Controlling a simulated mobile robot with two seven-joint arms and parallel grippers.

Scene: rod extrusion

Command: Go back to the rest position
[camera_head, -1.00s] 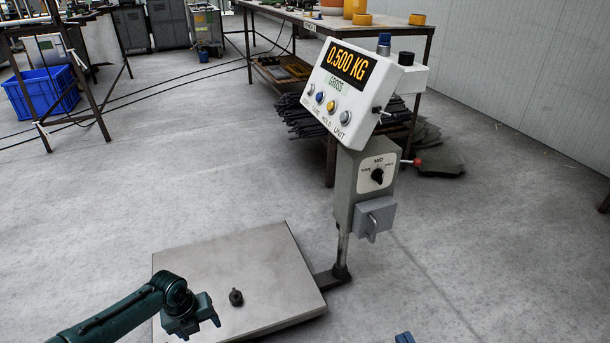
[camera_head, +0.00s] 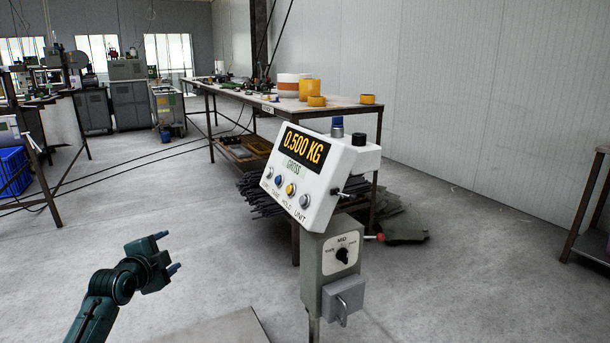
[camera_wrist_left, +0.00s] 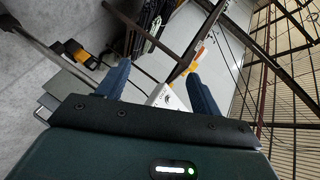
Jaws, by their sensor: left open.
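My left gripper (camera_head: 168,252) is raised at the lower left in the head view, open and empty, to the left of the scale's display post. Its two blue fingers stand apart in the left wrist view (camera_wrist_left: 160,85), with nothing between them. The scale's white display box (camera_head: 310,178) reads 0.500 KG, GROSS, and sits on a grey column (camera_head: 332,270). Only a corner of the scale's platform (camera_head: 225,330) shows at the bottom edge. My right gripper is not in view.
A long workbench (camera_head: 340,108) with yellow and white containers stands behind the scale. Dark rods (camera_head: 262,195) lie beneath it. A blue crate (camera_head: 13,170) is at the far left, and another table (camera_head: 592,245) at the right edge. Open floor lies between.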

